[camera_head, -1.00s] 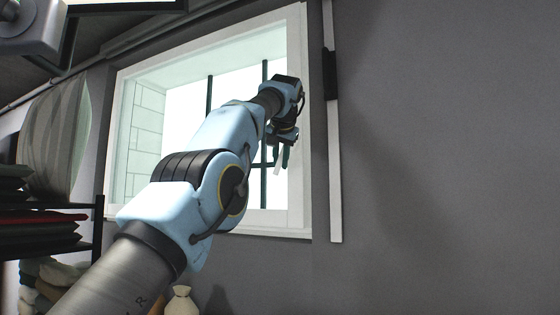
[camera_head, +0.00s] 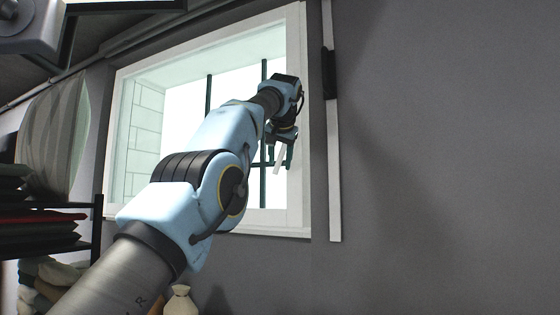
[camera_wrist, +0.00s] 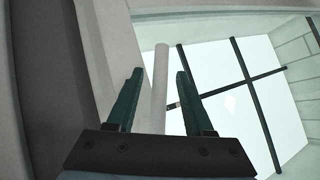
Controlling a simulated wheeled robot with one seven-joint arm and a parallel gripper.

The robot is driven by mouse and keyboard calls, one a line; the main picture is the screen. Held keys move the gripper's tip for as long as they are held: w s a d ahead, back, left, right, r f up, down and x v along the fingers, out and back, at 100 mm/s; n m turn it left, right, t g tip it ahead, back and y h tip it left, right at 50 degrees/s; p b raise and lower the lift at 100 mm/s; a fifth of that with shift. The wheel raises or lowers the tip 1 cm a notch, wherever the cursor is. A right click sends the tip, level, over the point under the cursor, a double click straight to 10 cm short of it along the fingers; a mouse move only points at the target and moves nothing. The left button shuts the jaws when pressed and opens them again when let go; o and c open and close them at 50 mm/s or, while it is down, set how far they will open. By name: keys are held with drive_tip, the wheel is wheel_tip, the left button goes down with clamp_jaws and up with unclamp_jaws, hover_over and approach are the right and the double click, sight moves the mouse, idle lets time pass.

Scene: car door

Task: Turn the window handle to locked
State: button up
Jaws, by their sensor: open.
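The window handle is a slim white bar. In the wrist view the handle (camera_wrist: 160,88) stands between the two dark green fingers of my gripper (camera_wrist: 158,76), with its end reaching past the fingertips. The fingers are apart, with gaps visible on both sides near the tips. The handle's base is hidden behind the gripper body. In the head view the handle (camera_head: 279,158) shows as a short, slightly tilted white strip between the fingers of my gripper (camera_head: 278,165), at the window's right side. Whether a finger touches it, I cannot tell.
The white-framed window (camera_head: 297,200) has dark bars (camera_wrist: 246,70) behind the handle. A white vertical strip (camera_head: 334,170) runs on the grey wall to the right. A shelf with folded cloth (camera_head: 40,226) stands at lower left. The wall at right is bare.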

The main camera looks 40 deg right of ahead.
drive_tip(key=v, duration=1)
drive_tip(key=shift+s+r, duration=0.2)
drive_tip(key=shift+a, duration=0.15)
drive_tip(key=shift+f+b, duration=0.25)
drive_tip(key=shift+b, duration=0.25)
drive_tip(key=shift+c, duration=1.4)
drive_tip(key=d+f+g+h+b, duration=0.1)
drive_tip(key=h+b, duration=0.1)
drive_tip(key=d+f+n+h+b, duration=0.1)
drive_tip(key=f+h+b, duration=0.1)
drive_tip(key=shift+w+n+g, duration=0.2)
drive_tip(key=shift+n+g, duration=0.1)
drive_tip(key=shift+g, duration=0.1)
drive_tip(key=c, duration=0.4)
drive_tip(key=shift+f+n+h+b, duration=0.2)
drive_tip(key=shift+n+h+b, duration=0.5)
drive_tip(key=shift+h+b, duration=0.35)
clamp_jaws()
drive_tip(key=shift+w+a+f+n+h+b, duration=0.1)
drive_tip(key=shift+w+a+n+h+b, duration=0.2)
drive_tip(key=shift+n+h+b, duration=0.45)
drive_tip(key=w+a+f+n+t+h+b, duration=0.15)
drive_tip(key=w+a+n+t+b, duration=0.3)
drive_tip(key=a+n, duration=0.5)
drive_tip(key=w+d+n+p, duration=0.1)
drive_tip(key=d+p, duration=0.3)
drive_tip(key=d, duration=0.6)
drive_tip(key=shift+w+f+p, duration=0.2)
drive_tip(key=shift+w+p, duration=0.2)
drive_tip(key=shift+w, duration=0.4)
